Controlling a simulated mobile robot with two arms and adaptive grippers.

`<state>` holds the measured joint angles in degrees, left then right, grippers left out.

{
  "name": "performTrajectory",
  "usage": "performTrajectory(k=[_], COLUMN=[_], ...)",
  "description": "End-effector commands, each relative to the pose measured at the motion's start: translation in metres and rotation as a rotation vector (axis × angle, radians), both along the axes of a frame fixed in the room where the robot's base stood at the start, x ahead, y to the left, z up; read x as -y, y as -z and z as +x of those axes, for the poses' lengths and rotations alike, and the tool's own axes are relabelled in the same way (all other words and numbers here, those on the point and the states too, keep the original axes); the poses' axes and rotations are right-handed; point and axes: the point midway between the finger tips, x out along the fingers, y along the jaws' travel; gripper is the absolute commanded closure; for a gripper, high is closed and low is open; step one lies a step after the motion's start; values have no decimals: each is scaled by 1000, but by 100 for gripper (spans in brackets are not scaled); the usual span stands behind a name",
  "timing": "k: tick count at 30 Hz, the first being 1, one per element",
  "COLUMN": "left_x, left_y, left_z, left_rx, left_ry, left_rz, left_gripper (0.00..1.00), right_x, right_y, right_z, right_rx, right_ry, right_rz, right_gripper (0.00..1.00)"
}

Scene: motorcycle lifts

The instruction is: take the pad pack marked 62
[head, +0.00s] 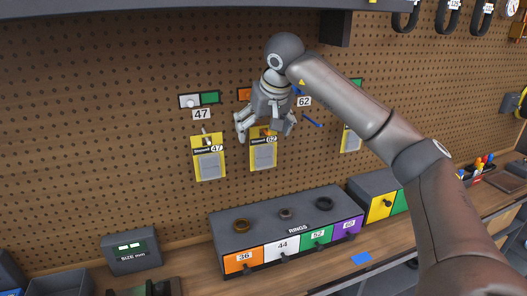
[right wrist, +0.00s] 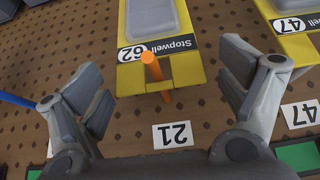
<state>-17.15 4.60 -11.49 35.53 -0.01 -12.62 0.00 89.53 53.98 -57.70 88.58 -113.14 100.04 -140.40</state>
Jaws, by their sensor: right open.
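The pad pack marked 62 (head: 263,154) is a yellow card with a grey pad, hanging on the pegboard in the middle of the head view. In the right wrist view the pack (right wrist: 158,75) appears upside down, on an orange peg (right wrist: 154,70), with a label 21 (right wrist: 172,135) beside its top edge. My right gripper (head: 264,131) is at the top of this pack. Its open fingers (right wrist: 165,88) stand on either side of the peg and the card's top, with gaps to both. My left gripper is not in view.
A pack marked 47 (head: 208,165) hangs to the left under its label. A blue peg (head: 312,121) near label 62 (head: 304,101) looks empty. Another yellow pack (head: 351,138) is partly behind my right arm. A rings box (head: 228,246) stands on the bench below.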

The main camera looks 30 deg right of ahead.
Motion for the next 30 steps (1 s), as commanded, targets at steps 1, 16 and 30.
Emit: performTrajectory(k=[1, 16, 30], left_x=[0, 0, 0], left_y=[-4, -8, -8], left_z=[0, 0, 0], left_rx=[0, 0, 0], left_ry=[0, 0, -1], left_rz=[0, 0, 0], left_gripper=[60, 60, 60], right_x=[2, 4, 4], right_y=[7, 29, 28], right_z=[3, 16, 16], right_rx=[-5, 1, 2], right_ry=[1, 0, 0], right_rz=[-1, 0, 0], right_gripper=[9, 14, 64])
